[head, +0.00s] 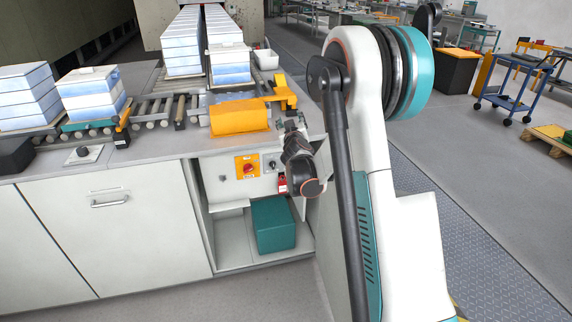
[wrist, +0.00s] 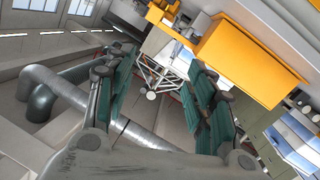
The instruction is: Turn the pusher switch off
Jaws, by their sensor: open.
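Under the counter, a recessed panel carries a red rotary knob on a yellow plate (head: 247,167). A small dark switch on a grey plate (head: 270,164) is just right of it, and a red tag or padlock (head: 282,185) is below. Another dark knob on a grey plate (head: 83,152) sits on the countertop at left. I cannot tell which is the pusher switch. My gripper (head: 291,126) is in front of the counter's right part, pointing up, and partly hides the panel's right side. In the wrist view my gripper (wrist: 160,95) is open and empty, its green-padded fingers spread.
An orange housing (head: 240,117) and a yellow bracket (head: 284,93) stand on the counter above the panel. Stacked white-blue blocks (head: 92,92) rest along the roller conveyor. A green box (head: 273,224) is in the open bay below. The floor at right is clear near the counter.

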